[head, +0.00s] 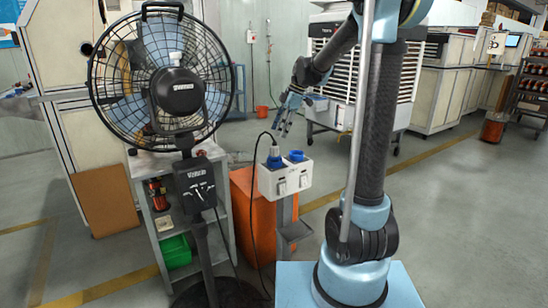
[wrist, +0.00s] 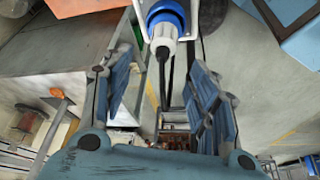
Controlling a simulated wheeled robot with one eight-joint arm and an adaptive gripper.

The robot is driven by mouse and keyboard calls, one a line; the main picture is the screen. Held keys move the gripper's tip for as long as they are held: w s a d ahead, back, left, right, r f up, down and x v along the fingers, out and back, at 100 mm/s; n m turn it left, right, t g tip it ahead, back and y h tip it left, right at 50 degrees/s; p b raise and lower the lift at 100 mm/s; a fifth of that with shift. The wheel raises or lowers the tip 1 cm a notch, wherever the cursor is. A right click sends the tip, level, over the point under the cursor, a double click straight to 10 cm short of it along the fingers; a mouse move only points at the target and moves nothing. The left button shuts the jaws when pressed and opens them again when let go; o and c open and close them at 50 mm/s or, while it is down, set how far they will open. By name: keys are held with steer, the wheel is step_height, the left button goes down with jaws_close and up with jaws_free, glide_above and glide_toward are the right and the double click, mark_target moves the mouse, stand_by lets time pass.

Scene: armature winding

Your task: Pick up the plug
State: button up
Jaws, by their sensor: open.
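The plug (head: 274,155) has a blue body and a pale cable end, and stands in the left socket of a white socket box (head: 283,180). A black cable loops from its top down to the floor. In the wrist view the plug (wrist: 164,30) is at top centre, beyond the fingertips, with its cable running down between the fingers. My gripper (head: 283,127) is a little above the plug in the head view. In the wrist view my gripper (wrist: 160,62) is open, with nothing clasped between its fingers. The plug's lower end is hidden in the socket.
A second blue socket (head: 296,156) is at the right on the box. A black fan (head: 172,85) on a pole stands left, before a grey shelf (head: 205,180). An orange cabinet (head: 250,215) is behind the box. Open floor lies at the right.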

mark_target(274, 145)
steer(key=shift+d+x, duration=0.15)
steer(key=shift+x, duration=1.7)
steer(key=shift+d+x, duration=0.15)
steer(key=shift+x, duration=1.75)
steer(key=shift+s, duration=0.15)
steer(key=c, duration=1.1)
